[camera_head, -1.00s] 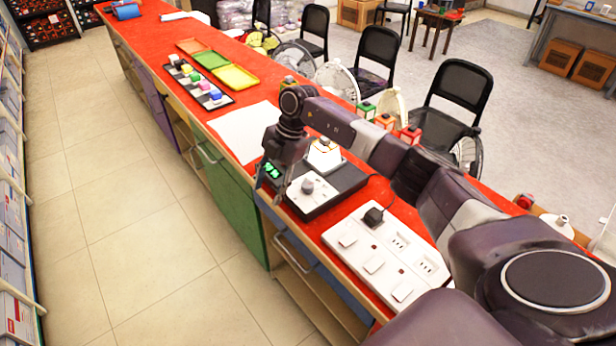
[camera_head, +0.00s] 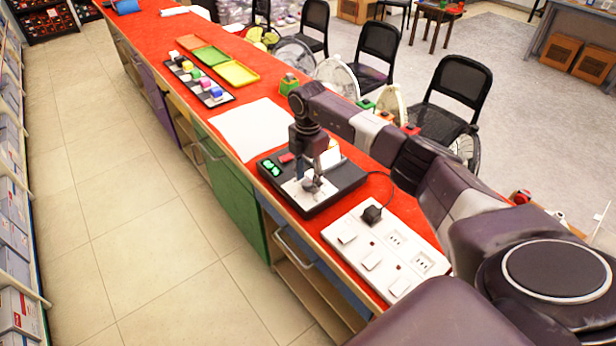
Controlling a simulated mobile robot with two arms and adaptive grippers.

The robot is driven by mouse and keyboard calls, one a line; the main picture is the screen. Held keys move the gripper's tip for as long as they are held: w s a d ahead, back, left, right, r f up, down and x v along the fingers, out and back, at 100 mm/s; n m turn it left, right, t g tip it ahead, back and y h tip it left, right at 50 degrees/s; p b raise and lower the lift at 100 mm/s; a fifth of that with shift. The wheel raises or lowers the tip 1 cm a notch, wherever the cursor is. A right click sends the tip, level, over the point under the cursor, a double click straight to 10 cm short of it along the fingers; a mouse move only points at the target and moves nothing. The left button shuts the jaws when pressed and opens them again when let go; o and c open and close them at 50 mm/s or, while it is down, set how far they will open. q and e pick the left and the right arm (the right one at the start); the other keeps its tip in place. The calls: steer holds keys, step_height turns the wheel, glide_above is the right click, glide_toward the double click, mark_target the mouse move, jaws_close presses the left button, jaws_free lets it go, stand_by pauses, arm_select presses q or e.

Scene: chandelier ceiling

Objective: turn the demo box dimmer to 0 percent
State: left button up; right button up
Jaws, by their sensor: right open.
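The demo box (camera_head: 345,185) is a black box on the red counter, with a white dimmer plate (camera_head: 292,191) and a grey round knob on it. A green lit display (camera_head: 270,168) sits at its left, with a red part beside it. My right gripper (camera_head: 309,187) points down over the dimmer knob (camera_head: 313,181), its open fingers at the knob. The gripper partly hides the knob and plate; I cannot tell whether the fingers touch it. The knob's setting and the display digits are too small to read. My left gripper is not in view.
A white socket panel (camera_head: 406,252) with a black plug (camera_head: 372,214) lies in front of the box, a cable running between them. A white sheet (camera_head: 250,128) lies behind. Coloured trays (camera_head: 237,74) and a block rack (camera_head: 198,80) are farther along. My right arm spans the counter's right side.

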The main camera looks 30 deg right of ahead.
steer(key=c, duration=1.2)
steer(key=shift+o, duration=0.2)
